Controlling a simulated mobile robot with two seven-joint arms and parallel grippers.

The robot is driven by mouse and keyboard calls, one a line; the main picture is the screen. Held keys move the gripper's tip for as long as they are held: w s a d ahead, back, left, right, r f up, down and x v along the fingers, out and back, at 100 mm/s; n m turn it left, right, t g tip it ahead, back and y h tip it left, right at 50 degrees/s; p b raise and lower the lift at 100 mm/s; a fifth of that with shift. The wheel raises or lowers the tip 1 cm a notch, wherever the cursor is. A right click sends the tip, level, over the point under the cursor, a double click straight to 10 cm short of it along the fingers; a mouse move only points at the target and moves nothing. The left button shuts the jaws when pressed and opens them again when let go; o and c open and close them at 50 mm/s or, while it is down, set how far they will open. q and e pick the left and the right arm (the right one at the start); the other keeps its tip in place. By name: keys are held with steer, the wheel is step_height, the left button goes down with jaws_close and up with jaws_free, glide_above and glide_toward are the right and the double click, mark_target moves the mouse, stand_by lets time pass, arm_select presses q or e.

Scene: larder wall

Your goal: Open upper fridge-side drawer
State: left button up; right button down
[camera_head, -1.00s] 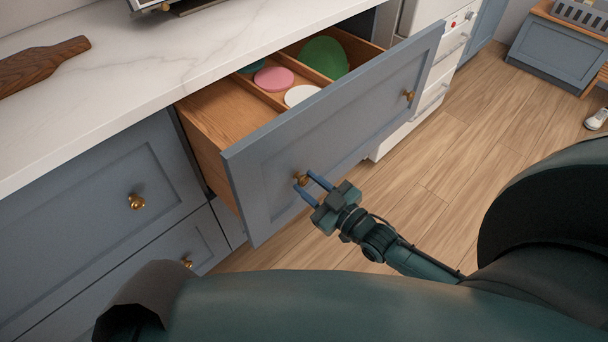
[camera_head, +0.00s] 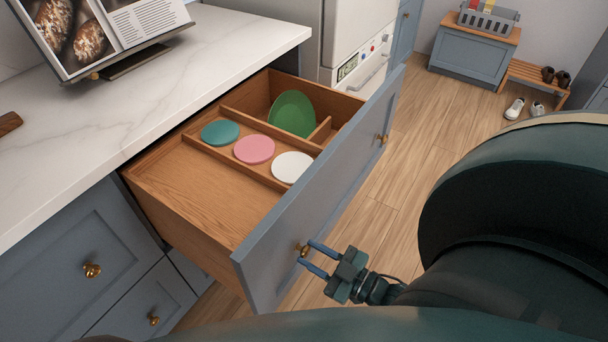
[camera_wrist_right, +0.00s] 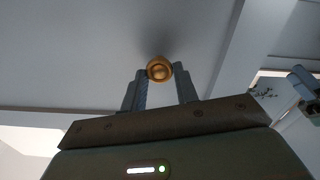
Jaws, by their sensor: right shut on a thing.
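The upper fridge-side drawer (camera_head: 318,205) has a blue-grey front and stands pulled far out from under the counter. Its wooden inside (camera_head: 205,190) shows, with dividers. It holds a teal disc (camera_head: 220,132), a pink disc (camera_head: 254,149), a white disc (camera_head: 292,167) and a green round thing (camera_head: 292,114) leaning at the back. My right gripper (camera_head: 308,254) is shut on the near brass knob (camera_head: 302,249). In the right wrist view the knob (camera_wrist_right: 159,69) sits between the fingertips. A second brass knob (camera_head: 383,139) is on the far part of the front. My left gripper is not in view.
A marble counter (camera_head: 150,110) runs above the drawer, with an open book on a stand (camera_head: 110,35). Closed drawers with brass knobs (camera_head: 92,270) are at lower left. A white appliance (camera_head: 350,50) stands beyond. The wooden floor (camera_head: 420,150) right of the drawer is clear.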

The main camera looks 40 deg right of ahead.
steer(key=shift+s+d, duration=0.1)
steer(key=shift+s, duration=0.2)
steer(key=shift+f, duration=0.1)
steer(key=c, duration=1.1)
jaws_free()
steer(key=shift+o, duration=0.2)
steer(key=v, duration=1.3)
steer(key=shift+s, duration=0.1)
